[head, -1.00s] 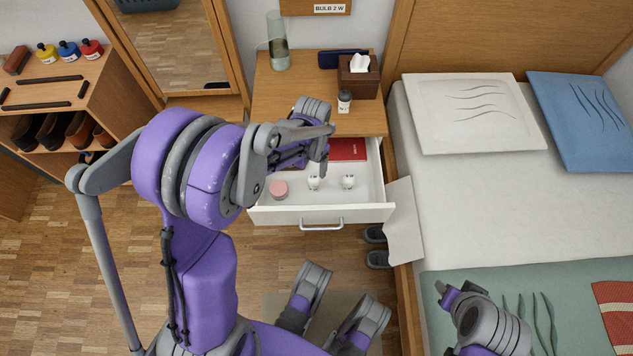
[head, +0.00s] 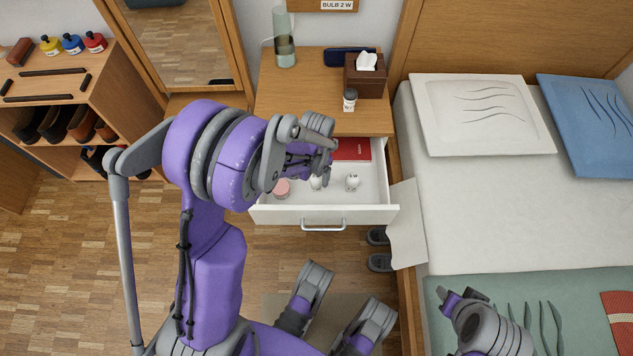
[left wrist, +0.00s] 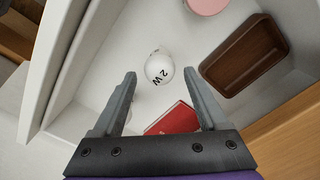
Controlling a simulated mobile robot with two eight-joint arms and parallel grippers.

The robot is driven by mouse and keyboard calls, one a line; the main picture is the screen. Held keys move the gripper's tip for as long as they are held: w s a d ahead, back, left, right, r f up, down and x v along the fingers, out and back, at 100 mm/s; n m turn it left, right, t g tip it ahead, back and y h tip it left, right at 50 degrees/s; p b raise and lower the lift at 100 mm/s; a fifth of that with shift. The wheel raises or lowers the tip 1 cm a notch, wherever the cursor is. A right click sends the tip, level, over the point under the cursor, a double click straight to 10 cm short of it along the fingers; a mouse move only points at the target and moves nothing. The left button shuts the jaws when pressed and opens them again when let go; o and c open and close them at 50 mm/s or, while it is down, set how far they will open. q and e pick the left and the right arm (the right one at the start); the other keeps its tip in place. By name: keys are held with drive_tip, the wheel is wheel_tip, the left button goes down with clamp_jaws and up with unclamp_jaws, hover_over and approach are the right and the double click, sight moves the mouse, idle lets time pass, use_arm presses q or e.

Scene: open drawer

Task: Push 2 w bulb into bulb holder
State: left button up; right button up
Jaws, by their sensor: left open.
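A white bulb marked "2 W" (left wrist: 160,68) is in the open drawer, between and just beyond the fingertips of my left gripper (left wrist: 159,77) in the left wrist view. The fingers are apart, with a gap on each side of the bulb. In the head view my left gripper (head: 325,172) is over the drawer, beside the left white bulb (head: 316,184), which it partly hides. A second white bulb (head: 352,182) lies to the right. A board labelled "BULB 2 W" (head: 337,5) is on the wall, cut off at the top. My right gripper (head: 450,300) is over the bed; its jaw is unclear.
The drawer (head: 370,214) also holds a pink round jar (head: 282,188), a red book (head: 352,149) and a brown tray (left wrist: 244,55).

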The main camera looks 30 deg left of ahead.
use_arm(q)
wheel_tip(320, 180, down, 5)
drive_tip(key=shift+b, duration=0.9)
drive_tip(key=shift+s+r, duration=0.1)
clamp_jaws()
wheel_tip(320, 180, up, 9)
drive_tip(key=p, duration=0.3)
drive_tip(key=shift+r, duration=0.5)
